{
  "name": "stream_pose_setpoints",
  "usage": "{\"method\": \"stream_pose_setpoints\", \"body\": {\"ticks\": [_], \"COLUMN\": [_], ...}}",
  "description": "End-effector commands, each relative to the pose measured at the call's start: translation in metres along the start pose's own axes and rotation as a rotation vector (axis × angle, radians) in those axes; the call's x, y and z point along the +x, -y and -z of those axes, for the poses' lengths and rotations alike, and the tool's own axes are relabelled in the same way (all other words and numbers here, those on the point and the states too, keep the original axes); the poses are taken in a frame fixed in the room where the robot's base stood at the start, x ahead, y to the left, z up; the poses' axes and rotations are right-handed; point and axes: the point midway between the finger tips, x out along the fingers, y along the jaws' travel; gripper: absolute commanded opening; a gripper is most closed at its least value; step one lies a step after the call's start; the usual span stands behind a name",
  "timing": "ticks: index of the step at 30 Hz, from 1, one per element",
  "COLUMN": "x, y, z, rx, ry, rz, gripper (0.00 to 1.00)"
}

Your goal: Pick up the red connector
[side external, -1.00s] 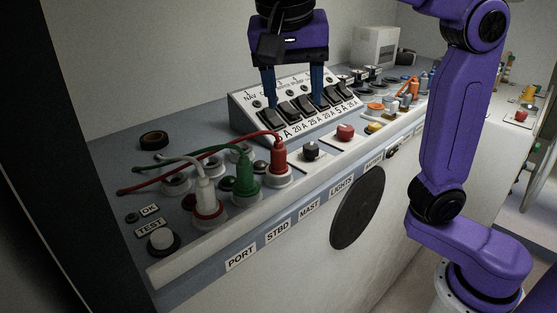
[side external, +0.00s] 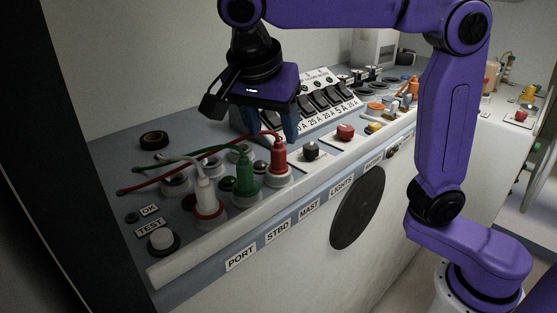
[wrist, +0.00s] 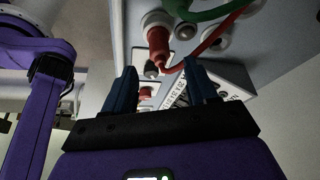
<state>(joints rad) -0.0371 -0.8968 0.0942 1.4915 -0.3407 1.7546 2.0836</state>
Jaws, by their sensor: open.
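The red connector (side external: 279,156) stands upright in a round socket on the panel, at the right of a row with a green connector (side external: 246,174) and a white connector (side external: 206,192). A red cable runs from its top to the left. My gripper (side external: 268,122) is open and empty, just above and behind the red connector, with one finger close to its top in the side view. In the wrist view the red connector (wrist: 158,44) shows beyond the fingertips, between and above them. I cannot tell whether a finger touches the cable.
A sloped breaker box (side external: 325,103) with black switches stands behind and right of the gripper. A black knob (side external: 311,150) and a red button (side external: 345,132) sit right of the connector. Green and white cables cross the panel at left.

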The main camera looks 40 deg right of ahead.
Motion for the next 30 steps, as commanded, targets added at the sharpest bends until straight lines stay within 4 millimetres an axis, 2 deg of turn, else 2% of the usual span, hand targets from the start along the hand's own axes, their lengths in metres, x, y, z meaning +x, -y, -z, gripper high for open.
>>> {"method": "stream_pose_setpoints", "body": {"ticks": [7, 15, 25, 26, 30], "x": [0.023, 0.061, 0.069, 0.069, 0.069], "y": [-0.001, -0.001, -0.001, -0.001, -0.001], "z": [0.001, 0.001, 0.000, 0.000, 0.000], "rx": [-0.001, -0.001, -0.001, -0.001, -0.001], "ry": [-0.001, -0.001, 0.000, 0.000, 0.000], "rz": [-0.004, -0.003, -0.001, -0.001, -0.001], "gripper": [0.57, 0.57, 0.57, 0.54, 0.08]}}
